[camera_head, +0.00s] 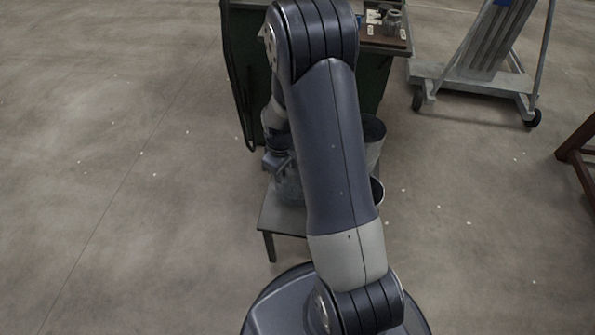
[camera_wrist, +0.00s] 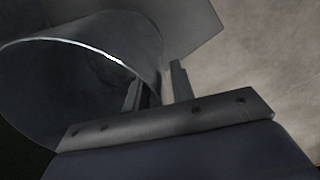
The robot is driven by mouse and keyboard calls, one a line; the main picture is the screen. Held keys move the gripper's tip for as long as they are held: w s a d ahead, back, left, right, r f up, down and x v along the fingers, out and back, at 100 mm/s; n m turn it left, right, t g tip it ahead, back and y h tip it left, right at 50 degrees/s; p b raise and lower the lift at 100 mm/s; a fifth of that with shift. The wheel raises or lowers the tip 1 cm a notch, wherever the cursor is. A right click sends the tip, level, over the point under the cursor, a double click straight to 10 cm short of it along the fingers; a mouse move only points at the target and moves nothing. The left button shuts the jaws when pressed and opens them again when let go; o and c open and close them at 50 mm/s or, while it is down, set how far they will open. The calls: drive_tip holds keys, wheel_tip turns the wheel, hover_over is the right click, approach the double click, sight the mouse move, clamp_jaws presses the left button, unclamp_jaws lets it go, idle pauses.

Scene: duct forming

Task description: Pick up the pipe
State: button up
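A grey sheet-metal pipe (camera_wrist: 130,42) fills the left of the wrist view, its round open end with a bright rim facing the camera. My gripper (camera_wrist: 157,85) has its two fingers apart at the pipe's right edge. The pipe's wall appears between the fingers, and a light gap shows beside the right finger. In the head view my gripper (camera_head: 278,157) is partly hidden by my arm, close above a grey pipe (camera_head: 289,188) on a low table (camera_head: 283,222). Where the fingers touch the pipe is hidden there.
Other grey pipes (camera_head: 373,131) stand right of my arm, partly hidden. Behind is a dark green panel (camera_head: 236,75) and a bench with small parts (camera_head: 385,37). A wheeled metal frame (camera_head: 470,78) stands at the back right. The floor at left is clear.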

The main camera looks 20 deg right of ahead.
clamp_jaws()
idle(1.2)
